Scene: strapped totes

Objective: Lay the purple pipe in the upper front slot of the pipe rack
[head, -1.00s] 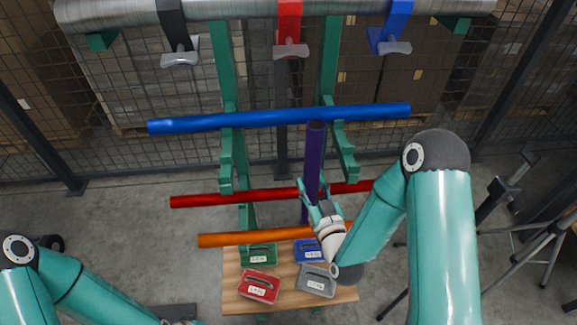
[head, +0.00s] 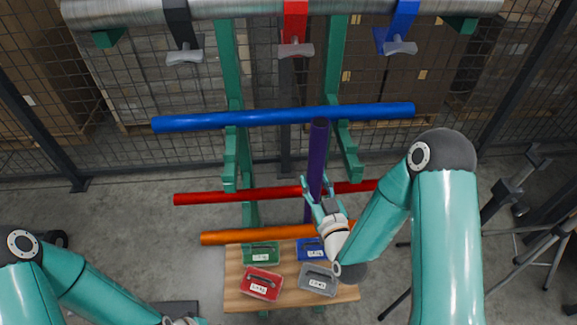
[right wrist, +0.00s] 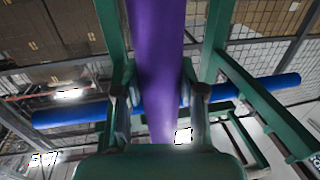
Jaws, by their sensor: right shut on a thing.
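The purple pipe (head: 317,160) stands near upright in front of the rack in the head view. My right gripper (head: 312,190) is shut on it around its middle. In the right wrist view the purple pipe (right wrist: 157,60) runs between the two fingers (right wrist: 158,100). The green pipe rack (head: 230,165) holds a blue pipe (head: 270,117) across its upper arms, a red pipe (head: 240,197) lower and an orange pipe (head: 270,237) below that. The blue pipe (right wrist: 260,90) also shows behind the purple one in the wrist view. My left gripper (head: 184,321) is only partly in view at the bottom edge; its fingers are hidden.
A wooden board (head: 240,295) at the rack's foot bears green, blue, red and grey labelled boxes. A thick grey pipe (head: 350,8) with black, red and blue straps crosses the top. Tripod stands (head: 520,210) are at the right. A mesh fence stands behind.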

